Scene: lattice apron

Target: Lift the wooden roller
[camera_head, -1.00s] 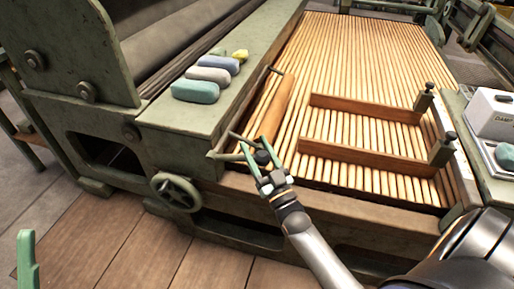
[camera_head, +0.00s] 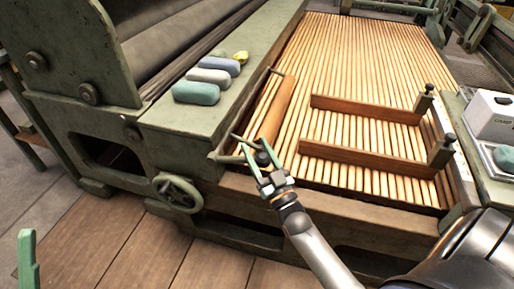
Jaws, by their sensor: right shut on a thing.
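The wooden roller (camera_head: 277,110) lies along the left side of the slatted lattice apron (camera_head: 350,62), its length running away from me. A dark round knob (camera_head: 262,159) shows at its near end, and a thin metal rod shows at its far end. My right gripper (camera_head: 258,158) reaches in from the lower right, with its green fingers on either side of the near end. It is shut on the roller there. The fingers hide part of that end. A green fingertip of my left gripper (camera_head: 28,262) shows at the lower left edge, away from the roller.
Several coloured blocks (camera_head: 196,93) rest on the green machine ledge left of the roller. Two wooden bars (camera_head: 366,109) with metal posts stand on the slats to the right. A handwheel (camera_head: 176,193) sits on the front. A white box (camera_head: 492,115) stands at the right edge.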

